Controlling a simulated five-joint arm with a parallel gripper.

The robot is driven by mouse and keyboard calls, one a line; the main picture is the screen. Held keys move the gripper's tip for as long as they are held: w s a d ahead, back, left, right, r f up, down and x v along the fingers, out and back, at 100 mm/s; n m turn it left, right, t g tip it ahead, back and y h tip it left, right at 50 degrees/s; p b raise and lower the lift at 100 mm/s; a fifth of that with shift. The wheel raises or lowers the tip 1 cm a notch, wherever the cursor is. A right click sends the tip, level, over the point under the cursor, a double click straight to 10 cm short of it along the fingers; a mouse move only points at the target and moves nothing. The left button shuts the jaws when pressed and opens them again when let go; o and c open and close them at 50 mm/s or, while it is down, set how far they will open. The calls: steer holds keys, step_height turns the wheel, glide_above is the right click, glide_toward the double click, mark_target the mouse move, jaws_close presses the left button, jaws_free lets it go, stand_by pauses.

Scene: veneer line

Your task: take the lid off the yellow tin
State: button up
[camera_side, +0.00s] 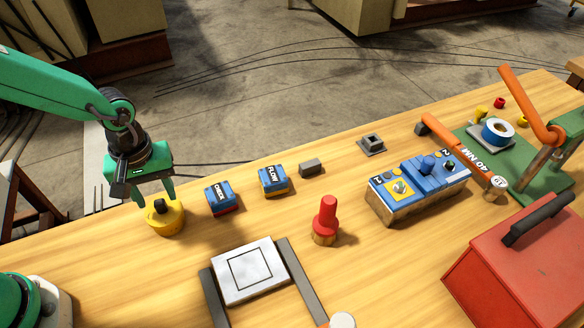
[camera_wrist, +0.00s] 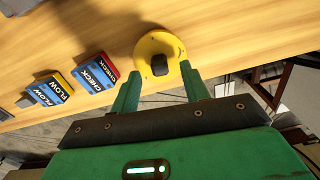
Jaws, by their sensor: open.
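The yellow tin (camera_side: 167,220) stands upright on the wooden table at the left in the side view, its lid on with a dark knob on top. In the wrist view the tin's yellow lid (camera_wrist: 158,50) and its dark knob (camera_wrist: 158,70) are seen from above. My gripper (camera_side: 152,198) is open and right at the tin, pointing down over it. In the wrist view my gripper (camera_wrist: 156,82) has its two green fingers apart, one on each side of the knob, with nothing held. Whether the fingers touch the lid cannot be told.
CHECK (camera_side: 221,198) and FLOW (camera_side: 273,180) blocks stand right of the tin. A white plate (camera_side: 248,270) lies in front, beside a red peg (camera_side: 325,220). A blue switch box (camera_side: 418,187) and red toolbox (camera_side: 530,262) are farther right.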

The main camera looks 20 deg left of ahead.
mark_target(162, 214)
steer(key=shift+f, duration=1.15)
jaws_close()
